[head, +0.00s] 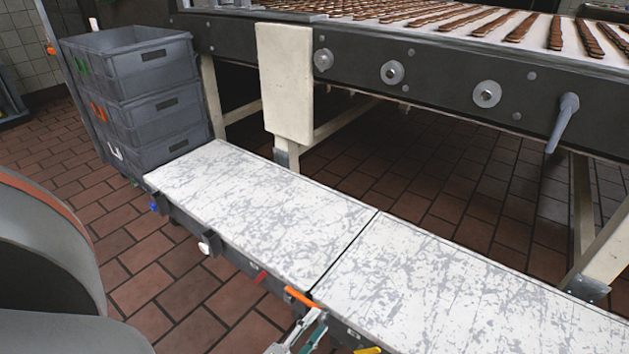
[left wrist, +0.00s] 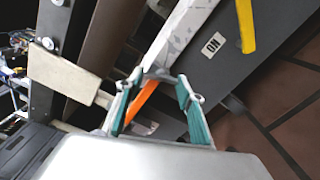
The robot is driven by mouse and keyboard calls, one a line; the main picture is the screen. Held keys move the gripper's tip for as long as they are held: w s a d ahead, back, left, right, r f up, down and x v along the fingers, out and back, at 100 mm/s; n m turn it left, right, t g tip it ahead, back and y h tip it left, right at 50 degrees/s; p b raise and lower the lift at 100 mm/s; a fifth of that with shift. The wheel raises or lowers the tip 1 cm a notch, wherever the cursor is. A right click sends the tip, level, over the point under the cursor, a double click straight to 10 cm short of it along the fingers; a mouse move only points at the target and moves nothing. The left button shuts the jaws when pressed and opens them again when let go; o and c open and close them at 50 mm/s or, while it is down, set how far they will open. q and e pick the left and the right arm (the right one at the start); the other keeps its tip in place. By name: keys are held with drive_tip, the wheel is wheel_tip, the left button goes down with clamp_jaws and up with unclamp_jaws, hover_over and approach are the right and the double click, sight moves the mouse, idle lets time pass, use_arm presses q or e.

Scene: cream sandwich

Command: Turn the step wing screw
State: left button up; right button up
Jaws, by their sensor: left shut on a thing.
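An orange handle (head: 301,298) sits on the near side of the long white-topped step, close to the seam between its two panels. It may be the step wing screw; the frames do not settle this. My left gripper (head: 312,322) is at the handle's right end, at the bottom of the head view. In the left wrist view the orange handle (left wrist: 143,98) lies between the teal-padded fingers of the left gripper (left wrist: 158,88). The fingers stand apart around it. The exact contact is hard to see. My right gripper is not in view.
The step's scratched white top (head: 265,210) stretches across the floor. Stacked grey crates (head: 135,95) stand at the far left. A conveyor (head: 430,70) with brown biscuits runs behind.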

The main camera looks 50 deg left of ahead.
use_arm(q)
drive_tip(key=shift+n, duration=0.4)
drive_tip(key=o, duration=1.1)
drive_tip(key=shift+v, duration=3.8)
